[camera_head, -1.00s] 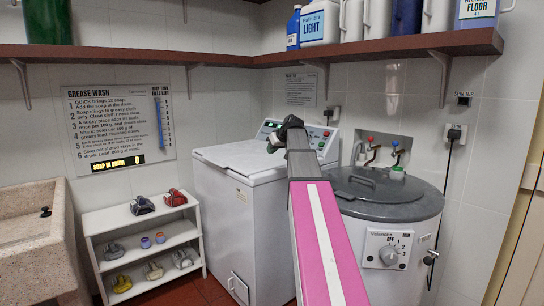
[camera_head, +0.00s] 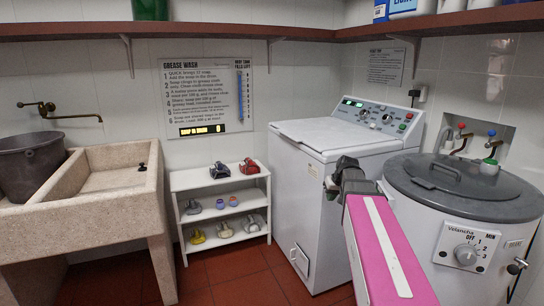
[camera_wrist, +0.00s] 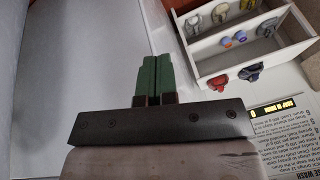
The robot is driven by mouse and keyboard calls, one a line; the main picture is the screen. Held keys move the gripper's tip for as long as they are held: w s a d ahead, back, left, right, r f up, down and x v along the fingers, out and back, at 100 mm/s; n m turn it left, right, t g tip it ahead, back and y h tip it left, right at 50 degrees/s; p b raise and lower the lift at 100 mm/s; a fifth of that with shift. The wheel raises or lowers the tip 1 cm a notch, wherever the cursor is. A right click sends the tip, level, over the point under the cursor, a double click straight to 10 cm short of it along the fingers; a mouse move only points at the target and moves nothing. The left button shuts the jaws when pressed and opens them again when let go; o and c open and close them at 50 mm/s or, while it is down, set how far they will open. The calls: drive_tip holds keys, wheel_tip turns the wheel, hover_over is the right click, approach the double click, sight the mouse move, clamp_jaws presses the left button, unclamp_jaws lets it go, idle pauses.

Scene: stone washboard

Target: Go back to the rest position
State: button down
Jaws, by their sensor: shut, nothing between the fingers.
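My gripper shows in the wrist view with its two green fingers (camera_wrist: 153,78) pressed together and nothing between them. In the head view my gripper (camera_head: 334,184) is at the end of my pink arm, in front of the white top-loading washing machine (camera_head: 300,190). I cannot tell from the head view whether it touches the machine. The machine's lid is closed. The wrist view shows the machine's pale side and the shelf unit beyond the fingers.
A white shelf unit (camera_head: 226,182) with several small coloured items stands left of the machine. A stone sink (camera_head: 110,235) with a dark bucket (camera_head: 30,165) is at the left. A round washer (camera_head: 465,205) with a grey lid is at the right. Red floor (camera_head: 235,280) is clear in front.

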drive_tip(key=s+a+f+g+h, duration=0.1)
drive_tip(key=s+a+f+g, duration=0.1)
drive_tip(key=s+f, duration=0.7)
drive_tip(key=s+a+f+m+g+h, duration=0.1)
drive_tip(key=s+a+f, duration=0.3)
drive_tip(key=s+f, duration=0.6)
drive_tip(key=shift+s+f+g+h, duration=0.3)
drive_tip(key=shift+s+g, duration=0.1)
drive_tip(key=shift+s, duration=0.3)
